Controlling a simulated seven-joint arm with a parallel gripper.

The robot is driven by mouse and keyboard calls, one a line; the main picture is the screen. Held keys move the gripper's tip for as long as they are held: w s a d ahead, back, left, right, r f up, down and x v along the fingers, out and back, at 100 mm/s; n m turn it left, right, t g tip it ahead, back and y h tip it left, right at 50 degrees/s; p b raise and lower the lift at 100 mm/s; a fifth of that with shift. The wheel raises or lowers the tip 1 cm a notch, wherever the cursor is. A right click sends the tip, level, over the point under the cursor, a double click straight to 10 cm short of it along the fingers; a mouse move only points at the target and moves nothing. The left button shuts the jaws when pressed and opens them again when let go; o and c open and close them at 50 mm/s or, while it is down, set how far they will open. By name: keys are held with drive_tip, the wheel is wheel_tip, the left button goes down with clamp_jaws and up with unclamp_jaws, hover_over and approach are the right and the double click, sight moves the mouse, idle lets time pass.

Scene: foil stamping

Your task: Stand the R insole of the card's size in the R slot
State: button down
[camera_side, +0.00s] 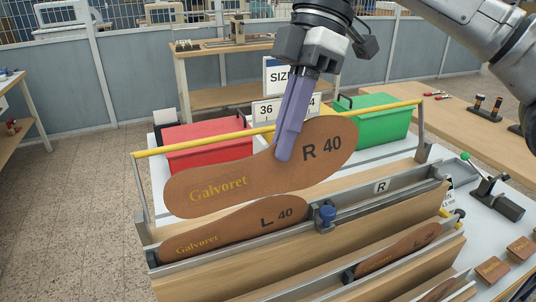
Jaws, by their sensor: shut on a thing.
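My gripper (285,150) is shut on a brown insole (255,180) marked "R 40" and "Galvoret". It holds the insole on edge and tilted, with the R 40 end higher, above the rack. The slot plate marked R (381,187) is on the rack's right half, and the slot beside it looks empty. An insole marked "L 40" (240,228) stands in the left part of the same rack row, below the held insole. A SIZE card (277,76) is mostly hidden behind my gripper; a card (266,108) below it shows 36, the rest partly covered.
A yellow bar (385,108) spans above the rack behind the held insole. A blue-knobbed clamp (326,213) sits between the L and R parts. Red (205,146) and green (380,118) bins stand behind.

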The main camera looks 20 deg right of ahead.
drive_tip(key=w+d+t, duration=0.1)
drive_tip(key=w+d, duration=0.2)
drive_tip(key=d, duration=1.2)
drive_tip(key=w+d+t, duration=0.1)
drive_tip(key=w+d, duration=0.2)
drive_tip(key=d, duration=1.1)
drive_tip(key=shift+s+a+f, duration=0.1)
drive_tip(key=shift+a+f, duration=0.05)
drive_tip(key=shift+f, duration=2.4)
drive_tip(key=shift+f, duration=4.7)
drive_tip(key=c, duration=1)
unclamp_jaws()
drive_tip(key=shift+o, duration=0.2)
